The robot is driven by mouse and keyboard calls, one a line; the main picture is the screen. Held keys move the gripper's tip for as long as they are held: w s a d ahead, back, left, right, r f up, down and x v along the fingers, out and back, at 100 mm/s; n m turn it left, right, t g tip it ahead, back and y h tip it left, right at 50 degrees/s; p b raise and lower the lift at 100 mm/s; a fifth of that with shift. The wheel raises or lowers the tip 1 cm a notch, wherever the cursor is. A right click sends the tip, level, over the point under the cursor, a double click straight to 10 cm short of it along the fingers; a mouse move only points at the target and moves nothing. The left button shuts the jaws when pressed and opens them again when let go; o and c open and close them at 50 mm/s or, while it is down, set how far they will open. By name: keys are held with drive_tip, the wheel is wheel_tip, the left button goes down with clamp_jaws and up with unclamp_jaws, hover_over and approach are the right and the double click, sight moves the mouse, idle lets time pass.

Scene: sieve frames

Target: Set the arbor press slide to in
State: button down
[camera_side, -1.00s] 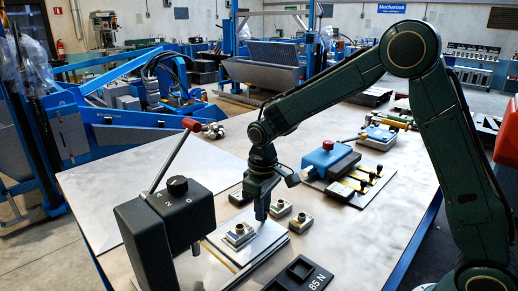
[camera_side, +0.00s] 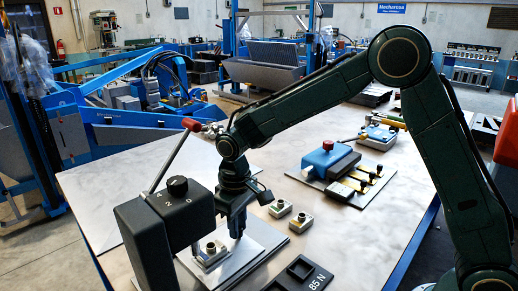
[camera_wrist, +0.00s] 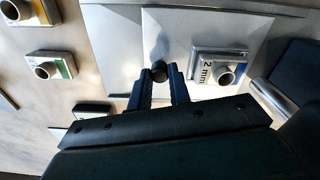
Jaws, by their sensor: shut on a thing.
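The arbor press (camera_side: 163,240) is a black block with a red-tipped lever (camera_side: 192,124) on the left in the side view. Its slide (camera_side: 218,272) is a light metal plate beside the press, partly hidden by the press body. A sieve frame with a round metal collar (camera_side: 210,250) sits on the slide, close to the press; in the wrist view its label reads 2 mm (camera_wrist: 218,68). My gripper (camera_side: 237,232) is shut on the slide's dark knob (camera_wrist: 158,74), which shows between the fingertips in the wrist view. The side view hides the knob.
Two loose sieve frames (camera_side: 280,208) (camera_side: 301,222) lie on the table right of my gripper. A black tray marked 85 N (camera_side: 300,274) lies at the front. A blue fixture with a red knob (camera_side: 328,158) stands farther back. The table's left part is clear.

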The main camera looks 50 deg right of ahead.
drive_tip(key=c, duration=1.3)
unclamp_jaws()
drive_tip(key=shift+r, duration=0.15)
wheel_tip(320, 180, up, 14)
drive_tip(key=shift+f, duration=0.2)
